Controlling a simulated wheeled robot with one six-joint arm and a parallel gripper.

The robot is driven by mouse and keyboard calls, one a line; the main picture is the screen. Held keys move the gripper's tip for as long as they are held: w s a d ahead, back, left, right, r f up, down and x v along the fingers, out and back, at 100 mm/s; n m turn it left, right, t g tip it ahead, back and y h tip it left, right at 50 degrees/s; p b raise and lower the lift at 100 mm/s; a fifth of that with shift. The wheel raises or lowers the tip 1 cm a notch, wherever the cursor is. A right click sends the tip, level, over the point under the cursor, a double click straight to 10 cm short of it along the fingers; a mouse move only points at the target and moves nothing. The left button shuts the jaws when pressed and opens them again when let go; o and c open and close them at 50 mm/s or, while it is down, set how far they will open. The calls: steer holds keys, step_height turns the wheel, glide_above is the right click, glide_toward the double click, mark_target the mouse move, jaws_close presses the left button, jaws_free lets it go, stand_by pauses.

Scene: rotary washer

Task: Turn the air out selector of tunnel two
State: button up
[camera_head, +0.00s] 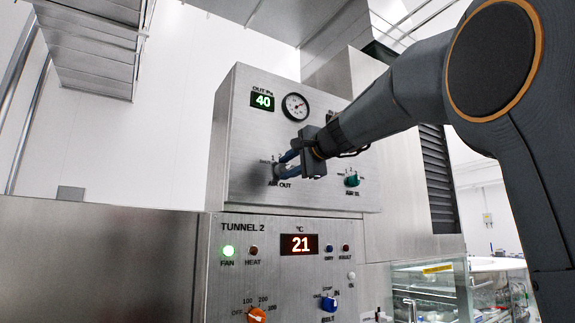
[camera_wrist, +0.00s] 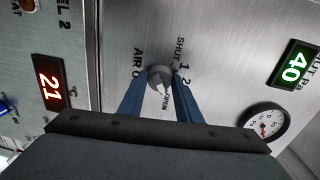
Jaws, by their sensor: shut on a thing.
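The air out selector (camera_wrist: 160,79) is a small grey knob with a pointer on the upper steel panel (camera_head: 240,130), among the marks SHUT, 1, 2 and OPEN. In the wrist view its pointer is directed down, toward OPEN. My gripper (camera_head: 283,169) is at the knob, above the AIR OUT label in the head view. Its two blue fingers (camera_wrist: 160,88) lie on either side of the knob and are shut on it. In the head view the gripper and fingers hide most of the knob.
The green AIR IN knob (camera_head: 352,181) is to the right on the same panel. A gauge (camera_head: 295,107) and a green display reading 40 (camera_head: 262,101) are above. The lower TUNNEL 2 panel has a display reading 21 (camera_head: 299,244), an orange knob (camera_head: 257,315) and a blue BELT knob (camera_head: 328,304).

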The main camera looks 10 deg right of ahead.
steer(key=shift+m, duration=0.5)
steer(key=o, duration=1)
steer(key=shift+o, duration=0.2)
steer(key=shift+s+d, duration=0.1)
steer(key=b+v, duration=0.2)
steer(key=v, duration=0.5)
steer(key=shift+s, duration=0.3)
